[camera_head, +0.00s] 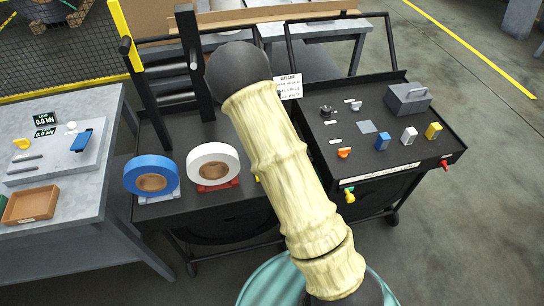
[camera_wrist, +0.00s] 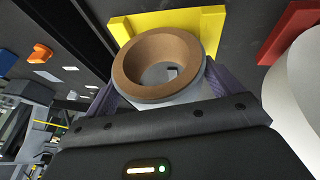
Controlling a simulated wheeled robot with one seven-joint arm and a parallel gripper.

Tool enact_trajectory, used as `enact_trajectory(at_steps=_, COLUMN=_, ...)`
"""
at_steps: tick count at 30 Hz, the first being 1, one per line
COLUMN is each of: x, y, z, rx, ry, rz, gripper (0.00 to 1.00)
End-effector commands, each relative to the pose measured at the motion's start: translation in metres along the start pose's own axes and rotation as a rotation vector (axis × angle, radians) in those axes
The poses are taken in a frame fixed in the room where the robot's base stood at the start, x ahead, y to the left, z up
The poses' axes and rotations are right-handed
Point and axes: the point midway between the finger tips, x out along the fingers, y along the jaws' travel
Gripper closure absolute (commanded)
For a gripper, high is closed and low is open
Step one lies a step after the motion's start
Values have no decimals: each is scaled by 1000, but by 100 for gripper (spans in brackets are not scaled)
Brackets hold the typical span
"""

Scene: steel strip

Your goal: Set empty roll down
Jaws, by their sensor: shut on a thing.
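The empty roll (camera_wrist: 132,62), a brown cardboard core with a thin grey-white outer layer, is between my gripper's (camera_wrist: 160,90) two purple fingers in the wrist view. The gripper is shut on it. A yellow holder (camera_wrist: 212,28) is right behind the roll, at or against its far side; I cannot tell whether the roll rests on it. In the head view my arm hides the gripper and the roll, and only a sliver of yellow (camera_head: 257,178) shows beside the arm.
A blue roll (camera_head: 133,178) and a white roll (camera_head: 196,160) on a red holder (camera_head: 218,185) stand left of my arm on the dark cart. The white roll and red holder (camera_wrist: 290,32) are close at right in the wrist view. A control panel (camera_head: 375,165) lies right; a grey bench (camera_head: 85,190) left.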

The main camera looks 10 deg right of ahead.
Motion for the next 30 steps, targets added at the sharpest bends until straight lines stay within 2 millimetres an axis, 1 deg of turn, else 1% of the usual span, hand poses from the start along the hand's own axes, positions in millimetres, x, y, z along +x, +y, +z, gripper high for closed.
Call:
enact_trajectory(at_steps=9, x=5, y=-1, z=2, rx=0, ry=0, rz=0, gripper=34)
enact_trajectory(at_steps=10, x=5, y=-1, z=2, rx=0, ry=1, rz=0, gripper=5)
enact_trajectory(at_steps=11, x=4, y=-1, z=2, rx=0, ry=1, rz=0, gripper=0)
enact_trajectory(at_steps=18, x=4, y=-1, z=2, rx=0, ry=0, rz=0, gripper=0)
enact_trajectory(at_steps=22, x=-4, y=-1, z=1, rx=-1, ry=2, rz=0, gripper=0)
enact_trajectory(at_steps=26, x=-21, y=-2, z=1, rx=-1, ry=3, rz=-1, gripper=0)
enact_trajectory(at_steps=30, x=-47, y=-2, z=1, rx=-3, ry=3, rz=-1, gripper=0)
